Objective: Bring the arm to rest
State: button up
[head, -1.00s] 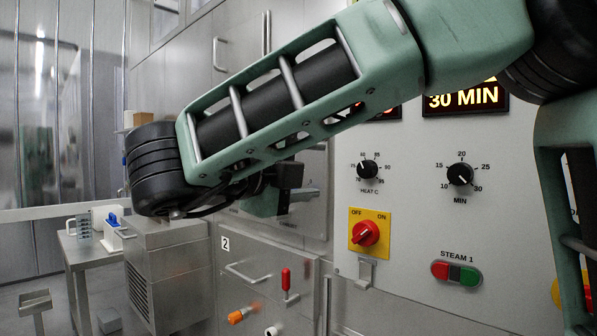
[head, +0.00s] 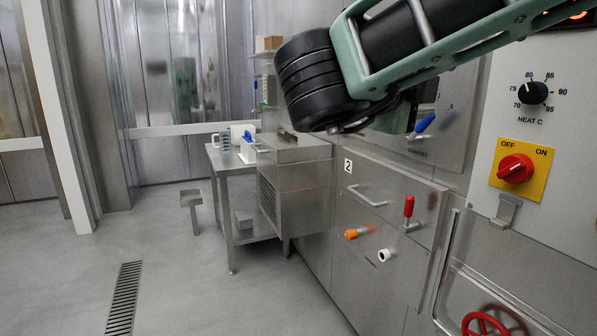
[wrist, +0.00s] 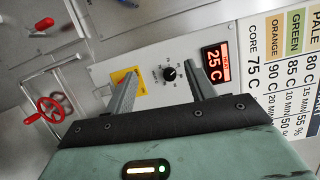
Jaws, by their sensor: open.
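My arm (head: 420,40) reaches across the top right of the head view, in front of the steel machine. My gripper (wrist: 161,68) shows in the wrist view with its two fingers apart and nothing between them. Behind the fingers, apart from them by a distance I cannot tell, is the control panel with the heat knob (wrist: 169,73) and a lit "25 C" display (wrist: 216,63). In the head view the fingers are hidden or cannot be made out behind the arm.
The panel's red switch (head: 515,168), the red lever (head: 408,208) and a red handwheel (head: 484,325) stick out at the right. A steel side table (head: 222,160) stands beyond the machine. The floor at left is clear, with a drain grate (head: 124,298).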

jog(key=w+a+f+n+t+y, duration=0.3)
jog(key=a+n+t+y, duration=0.1)
jog(key=a+n+y, duration=0.3)
jog(key=w+a+f+n+t+y, duration=0.25)
jog(key=a+n+y, duration=0.25)
jog(key=n+y, duration=0.25)
jog(key=s+a+f+n+g+y, duration=0.65)
jog(key=f+n, duration=0.35)
jog(key=n, duration=0.2)
jog(key=s+d+f+n+g+h, duration=0.1)
jog(key=s+d+f+n+g, duration=0.1)
jog(key=s+f+n+g, duration=0.7)
jog(key=s+d+f+n+g+h, duration=0.1)
jog(key=s+d+f+h, duration=0.1)
jog(key=s+d+f, duration=0.3)
jog(key=s+d+f+n+h, duration=0.1)
jog(key=s+d+f+h, duration=0.15)
jog(key=s+d, duration=0.35)
notch_tip(320, 180, up, 16)
jog(key=s+p, duration=0.1)
jog(key=p, duration=1.4)
jog(key=shift+s+a+f, duration=0.15)
jog(key=shift+s+a, duration=0.05)
jog(key=shift+a, duration=0.1)
jog(key=shift+h, duration=0.25)
